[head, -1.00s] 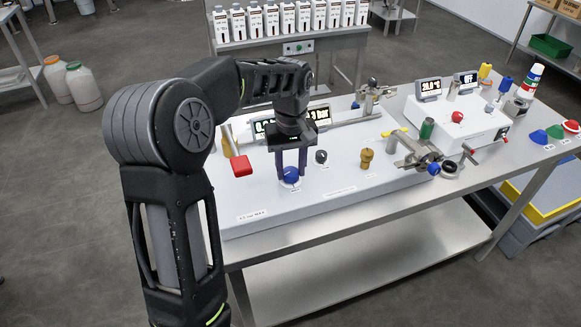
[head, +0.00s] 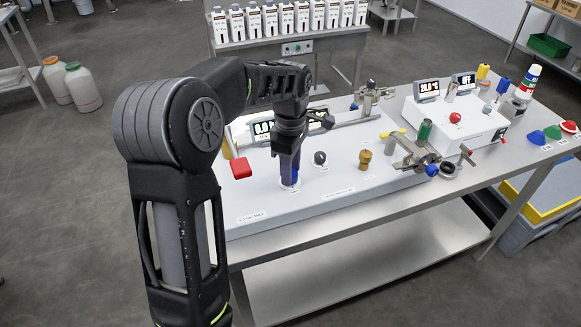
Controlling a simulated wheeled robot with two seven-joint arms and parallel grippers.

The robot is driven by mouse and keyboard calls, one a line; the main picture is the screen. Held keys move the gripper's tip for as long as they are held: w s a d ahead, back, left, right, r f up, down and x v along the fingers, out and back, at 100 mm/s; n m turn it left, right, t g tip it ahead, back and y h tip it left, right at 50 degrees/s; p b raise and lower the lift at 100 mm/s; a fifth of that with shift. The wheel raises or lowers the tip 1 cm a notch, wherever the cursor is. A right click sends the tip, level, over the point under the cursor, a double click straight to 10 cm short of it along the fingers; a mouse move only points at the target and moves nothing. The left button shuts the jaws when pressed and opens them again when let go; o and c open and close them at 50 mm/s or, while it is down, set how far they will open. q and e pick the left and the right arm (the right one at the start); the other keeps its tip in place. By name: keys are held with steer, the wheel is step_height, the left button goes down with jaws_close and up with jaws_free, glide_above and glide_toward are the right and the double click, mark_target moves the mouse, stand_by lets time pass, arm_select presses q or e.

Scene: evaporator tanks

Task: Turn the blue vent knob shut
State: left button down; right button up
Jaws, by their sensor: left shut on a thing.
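The blue vent knob (head: 296,175) sits on the pale panel's front left part, mostly hidden behind my fingers. My left gripper (head: 289,180) points straight down and is shut on the knob. Its fingers are seen nearly edge-on, one in front of the other. My right gripper is not in view.
A dark round knob (head: 320,158) stands close to the right of my fingers. A brass-coloured knob (head: 365,159) is further right. A red block-shaped part (head: 241,168) is to the left, and a lit display (head: 262,128) is behind. Metal valve fittings (head: 415,158) crowd the panel's right end.

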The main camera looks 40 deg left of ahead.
arm_select(q)
steer(key=shift+n, duration=1.5)
steer(key=c, duration=0.9)
jaws_free()
step_height(320, 180, up, 8)
steer(key=shift+f, duration=0.1)
